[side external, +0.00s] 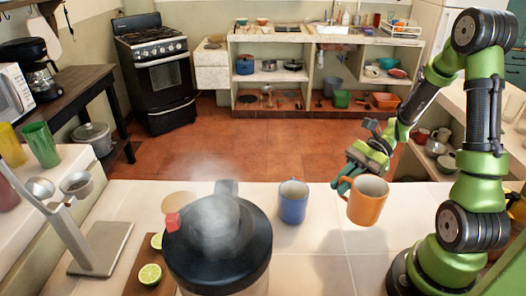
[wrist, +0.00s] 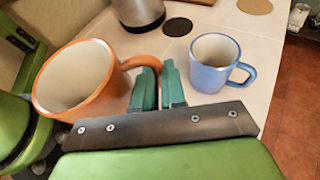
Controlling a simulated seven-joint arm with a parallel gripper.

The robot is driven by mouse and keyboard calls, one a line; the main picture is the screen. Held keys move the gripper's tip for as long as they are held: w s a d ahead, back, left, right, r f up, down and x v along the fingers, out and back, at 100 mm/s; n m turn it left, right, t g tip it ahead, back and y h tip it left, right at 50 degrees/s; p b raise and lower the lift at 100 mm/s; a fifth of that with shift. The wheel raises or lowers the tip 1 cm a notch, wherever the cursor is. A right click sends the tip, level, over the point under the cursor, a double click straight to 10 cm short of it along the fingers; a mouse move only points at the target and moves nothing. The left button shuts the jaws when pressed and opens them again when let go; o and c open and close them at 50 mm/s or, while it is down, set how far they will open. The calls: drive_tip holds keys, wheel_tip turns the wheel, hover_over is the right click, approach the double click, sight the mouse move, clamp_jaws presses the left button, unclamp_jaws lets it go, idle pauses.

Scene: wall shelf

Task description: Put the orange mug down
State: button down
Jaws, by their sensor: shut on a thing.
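The orange mug (side external: 366,203) is upright, or nearly so, at the right of the white tiled counter in the side view. A soft shadow lies on the tiles in front of it. It seems raised above the counter, but the gap is hard to judge. My gripper (side external: 345,184) is shut on the mug's handle, from the left side of the mug. In the wrist view the mug (wrist: 75,83) is at the left, empty inside, tilted in the picture. The green fingers of my gripper (wrist: 159,88) are close together at its handle, partly hiding it.
A blue mug (side external: 293,204) stands on the counter just left of the orange mug; it also shows in the wrist view (wrist: 212,68). A large dark-lidded container (side external: 218,250) and lime halves (side external: 150,274) are further left. Bare tiles (side external: 310,265) lie in front of the mugs.

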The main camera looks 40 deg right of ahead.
drive_tip(key=shift+w+r, duration=0.1)
drive_tip(key=shift+r, duration=0.3)
drive_tip(key=w+a+r+m+t+h, duration=0.1)
drive_tip(key=w+r+m+t, duration=0.2)
drive_tip(key=w+r, duration=0.35)
drive_tip(key=w+a+r+m+t+h, duration=0.1)
drive_tip(key=w+r+m+t, duration=0.2)
drive_tip(key=w, duration=0.6)
drive_tip(key=s+a+f+n+g, duration=0.1)
drive_tip(key=a+f+n+g, duration=0.35)
drive_tip(key=a, duration=0.45)
drive_tip(key=a+f+n+g, duration=0.3)
drive_tip(key=a+n+g, duration=0.25)
drive_tip(key=a, duration=0.45)
drive_tip(key=s+a+f+n+g, duration=0.1)
drive_tip(key=a+f+n+g, duration=0.4)
drive_tip(key=a, duration=0.4)
drive_tip(key=shift+g, duration=0.5)
drive_tip(key=f, duration=0.6)
drive_tip(key=shift+w+f, duration=0.1)
drive_tip(key=shift+w, duration=0.2)
drive_tip(key=shift+f, duration=0.1)
